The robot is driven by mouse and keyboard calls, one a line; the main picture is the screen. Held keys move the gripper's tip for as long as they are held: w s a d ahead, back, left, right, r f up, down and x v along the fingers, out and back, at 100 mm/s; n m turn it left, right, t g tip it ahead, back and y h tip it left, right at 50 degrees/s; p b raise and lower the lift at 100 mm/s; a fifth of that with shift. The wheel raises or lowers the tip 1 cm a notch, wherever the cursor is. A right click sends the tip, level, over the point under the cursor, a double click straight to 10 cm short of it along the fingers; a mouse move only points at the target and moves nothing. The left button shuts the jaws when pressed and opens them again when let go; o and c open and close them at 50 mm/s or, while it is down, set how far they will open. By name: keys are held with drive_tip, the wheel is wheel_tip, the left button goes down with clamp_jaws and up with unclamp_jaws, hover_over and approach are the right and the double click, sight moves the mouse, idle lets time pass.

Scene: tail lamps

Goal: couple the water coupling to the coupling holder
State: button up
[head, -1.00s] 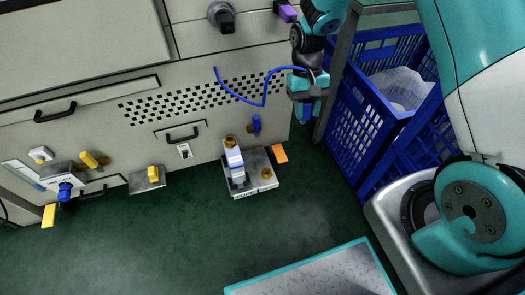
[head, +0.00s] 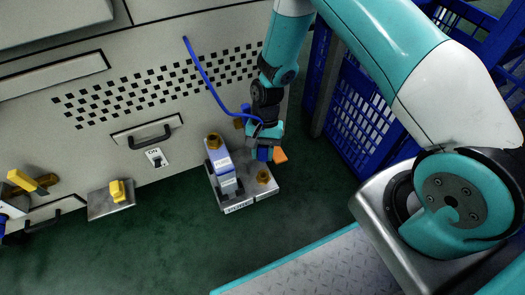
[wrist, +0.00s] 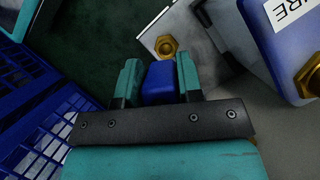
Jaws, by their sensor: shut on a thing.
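The blue water coupling (wrist: 159,83) sits between the two teal fingers of my gripper (wrist: 157,80). In the head view my gripper (head: 266,145) points down near the panel's foot, with the blue hose running to it. My gripper is shut on the coupling. A brass hex fitting on a grey plate, which looks like the coupling holder (head: 263,177), stands just below my gripper. The fitting also shows in the wrist view (wrist: 166,47), ahead of the coupling and apart from it. The coupling's mating end is hard to see.
A blue and white labelled block with a brass top (head: 219,163) stands on the same base, left of my gripper. An orange tab (head: 280,155) is close beside the gripper. Blue crates (head: 350,120) stand to the right. Green floor (head: 130,240) is clear in front.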

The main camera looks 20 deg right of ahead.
sight(263, 161)
drive_tip(key=shift+r, duration=0.1)
drive_tip(key=shift+s+p, duration=0.15)
drive_tip(key=shift+p, duration=0.15)
drive_tip(key=shift+f+b, duration=1.6)
drive_tip(key=shift+f, duration=1.3)
drive_tip(key=shift+p, duration=0.5)
drive_tip(key=shift+f, duration=0.15)
drive_tip(key=shift+f+b, duration=1)
drive_tip(key=shift+f, duration=0.35)
drive_tip(key=shift+p, duration=0.45)
